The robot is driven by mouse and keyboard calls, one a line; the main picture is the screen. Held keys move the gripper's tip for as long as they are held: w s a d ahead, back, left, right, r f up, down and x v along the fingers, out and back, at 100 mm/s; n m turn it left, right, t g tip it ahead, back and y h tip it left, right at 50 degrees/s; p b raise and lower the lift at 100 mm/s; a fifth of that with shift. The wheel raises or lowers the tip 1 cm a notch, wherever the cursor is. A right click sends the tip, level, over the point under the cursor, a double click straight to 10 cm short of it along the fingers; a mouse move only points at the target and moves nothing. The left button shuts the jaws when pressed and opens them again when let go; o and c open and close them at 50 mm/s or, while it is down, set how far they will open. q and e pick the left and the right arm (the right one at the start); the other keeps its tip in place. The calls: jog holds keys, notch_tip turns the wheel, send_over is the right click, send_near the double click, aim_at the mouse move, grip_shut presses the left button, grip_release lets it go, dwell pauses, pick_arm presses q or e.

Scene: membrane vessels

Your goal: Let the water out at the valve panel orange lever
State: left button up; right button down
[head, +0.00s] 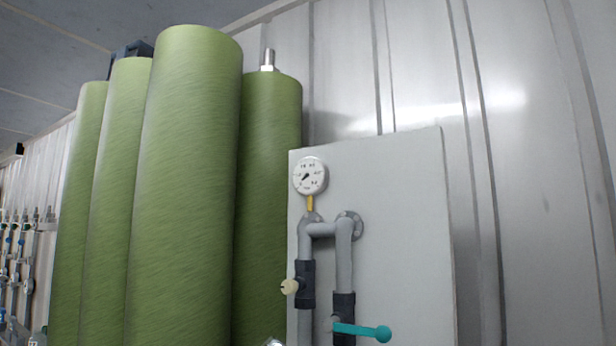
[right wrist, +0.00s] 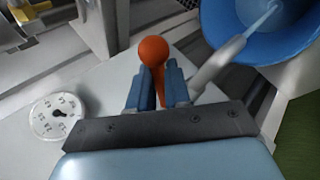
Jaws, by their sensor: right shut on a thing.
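The orange lever (right wrist: 153,50) has a round knob and shows in the right wrist view. My right gripper (right wrist: 157,76) has its blue fingers on both sides of the lever, shut on it just below the knob. The valve panel (head: 400,220) is a pale grey board in the head view, with grey pipes (head: 344,260), a teal lever (head: 362,331) and a cream knob (head: 289,287). The orange lever does not show in the head view. My left gripper is in neither view.
A blue bucket (right wrist: 222,25) lies beside a grey pipe outlet (right wrist: 215,68), with a thin pale streak like water running into it. A round gauge (head: 310,176) sits on the panel. Tall green cylinders (head: 185,190) stand left of the panel.

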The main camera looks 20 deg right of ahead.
jog(key=shift+s+d+f, duration=0.1)
jog(key=shift+d+f, duration=0.05)
jog(key=shift+f, duration=0.25)
jog(key=d+n+t+b, duration=0.1)
jog(key=d+n+t, duration=0.1)
jog(key=n+t, duration=0.1)
jog(key=d+n+t+y+b, duration=0.1)
jog(key=d+n+t+b, duration=0.1)
jog(key=n, duration=0.3)
jog(key=w+d+n+t+y+b, duration=0.1)
jog(key=d+n+t+b, duration=0.1)
jog(key=n+t, duration=0.2)
jog(key=shift+r, duration=0.25)
jog(key=c, duration=1.1)
grip_release()
jog(key=shift+o, duration=0.2)
